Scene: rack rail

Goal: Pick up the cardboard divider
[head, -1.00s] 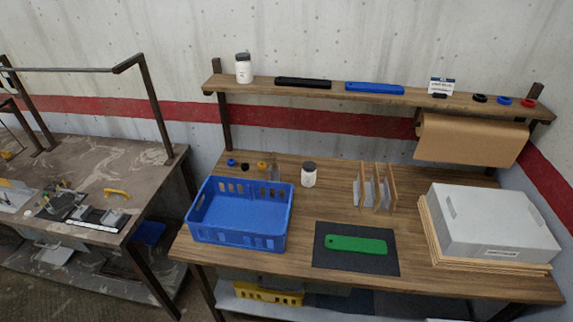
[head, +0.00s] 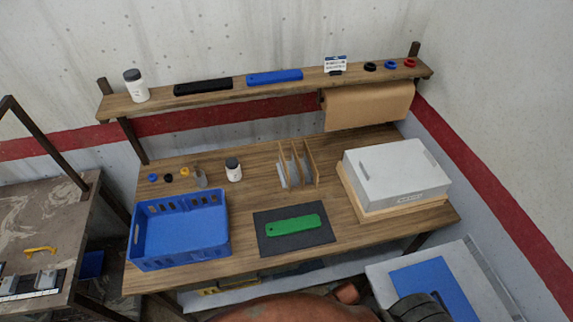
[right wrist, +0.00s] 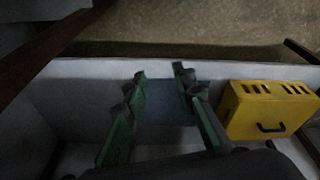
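Thin upright tan cardboard dividers (head: 312,164) stand side by side in a grey holder (head: 282,174) towards the back middle of the wooden table in the head view. They stand apart from both grippers. My right gripper (right wrist: 161,78) shows in the right wrist view with its green fingers spread apart and nothing between them. It faces a pale surface, away from the dividers. Neither gripper shows in the head view, and my left gripper is out of sight.
A blue crate (head: 222,252) stands left of a dark mat with a green bar (head: 295,226). A grey lidded box (head: 397,172) stands right of the dividers. A shelf (head: 220,97) and brown paper roll (head: 368,107) overhang the back. A yellow case (right wrist: 268,110) lies beside my right gripper.

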